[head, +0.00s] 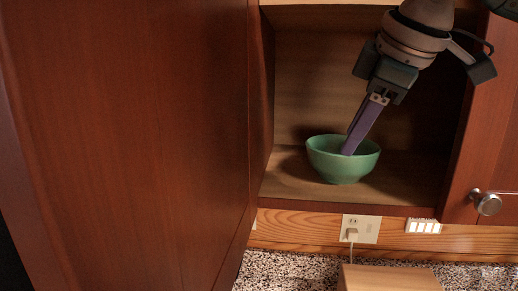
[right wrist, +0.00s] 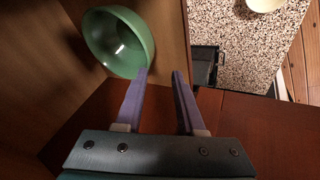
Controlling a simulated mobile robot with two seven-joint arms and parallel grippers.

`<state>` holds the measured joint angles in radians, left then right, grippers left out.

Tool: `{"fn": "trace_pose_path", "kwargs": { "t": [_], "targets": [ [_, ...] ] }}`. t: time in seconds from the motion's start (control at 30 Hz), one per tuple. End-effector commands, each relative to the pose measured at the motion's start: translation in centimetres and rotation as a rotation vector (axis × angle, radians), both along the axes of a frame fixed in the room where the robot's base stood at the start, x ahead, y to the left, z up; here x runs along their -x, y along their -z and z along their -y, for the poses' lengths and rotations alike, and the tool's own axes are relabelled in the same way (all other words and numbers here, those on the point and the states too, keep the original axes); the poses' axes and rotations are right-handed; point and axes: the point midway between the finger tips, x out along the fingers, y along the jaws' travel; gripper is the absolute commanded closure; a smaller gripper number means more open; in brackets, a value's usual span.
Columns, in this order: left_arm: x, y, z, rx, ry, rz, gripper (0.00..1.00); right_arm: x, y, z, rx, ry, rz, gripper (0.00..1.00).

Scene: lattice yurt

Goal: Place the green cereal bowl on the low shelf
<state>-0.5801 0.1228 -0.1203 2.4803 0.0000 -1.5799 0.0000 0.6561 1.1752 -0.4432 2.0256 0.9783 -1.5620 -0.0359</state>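The green cereal bowl (head: 343,168) stands upright on the wooden floor board (head: 290,180) of an open cabinet. It also shows at the upper left of the right wrist view (right wrist: 118,40), and looks empty there. My right gripper (head: 348,151) reaches down from the upper right, its purple fingers overlapping the bowl's opening in the head view. In the right wrist view its fingers (right wrist: 161,73) are apart, with the left fingertip at the bowl's near rim; I cannot tell whether they touch. My left gripper is out of view. I cannot tell which board is the low shelf.
A large red-brown door panel (head: 130,140) fills the left of the head view. Another door with a round knob (head: 487,203) stands at right. Below the cabinet are a plugged socket (head: 360,229), a switch plate (head: 423,226), a speckled counter (head: 290,270) and a wooden block (head: 390,278).

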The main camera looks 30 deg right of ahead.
Motion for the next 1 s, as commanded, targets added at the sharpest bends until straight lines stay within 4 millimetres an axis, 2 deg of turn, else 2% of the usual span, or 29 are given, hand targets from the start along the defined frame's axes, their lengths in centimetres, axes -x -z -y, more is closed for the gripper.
{"fn": "trace_pose_path", "kwargs": {
  "t": [0.03, 0.13, 0.2, 0.3, 0.4, 0.5, 0.6, 0.7, 1.0],
  "targets": [
    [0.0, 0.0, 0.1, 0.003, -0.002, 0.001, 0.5, 0.4, 2.4, -2.1, -0.018, -0.038, -0.025, 0.62],
    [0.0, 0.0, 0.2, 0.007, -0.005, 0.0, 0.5, 1.9, 7.4, -6.7, -0.068, -0.097, -0.054, 0.62],
    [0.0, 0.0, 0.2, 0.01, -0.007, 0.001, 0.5, 3.9, 10.7, -10.1, -0.124, -0.111, -0.069, 0.62],
    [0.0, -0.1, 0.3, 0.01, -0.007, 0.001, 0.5, 7.5, 14.3, -13.9, -0.213, -0.069, -0.088, 0.62],
    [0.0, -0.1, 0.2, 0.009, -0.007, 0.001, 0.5, 11.4, 16.7, -16.0, -0.286, 0.034, -0.11, 0.62],
    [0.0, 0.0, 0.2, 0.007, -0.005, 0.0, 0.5, 15.0, 18.1, -16.5, -0.324, 0.163, -0.138, 0.62],
    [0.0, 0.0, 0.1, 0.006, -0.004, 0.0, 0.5, 17.7, 18.9, -16.2, -0.331, 0.273, -0.164, 0.62],
    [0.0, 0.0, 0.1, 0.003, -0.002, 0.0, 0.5, 19.4, 19.3, -15.8, -0.326, 0.341, -0.18, 0.62],
    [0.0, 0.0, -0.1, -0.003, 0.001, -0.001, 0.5, 20.0, 19.4, -15.6, -0.32, 0.366, -0.187, 0.62]
  ]
}}
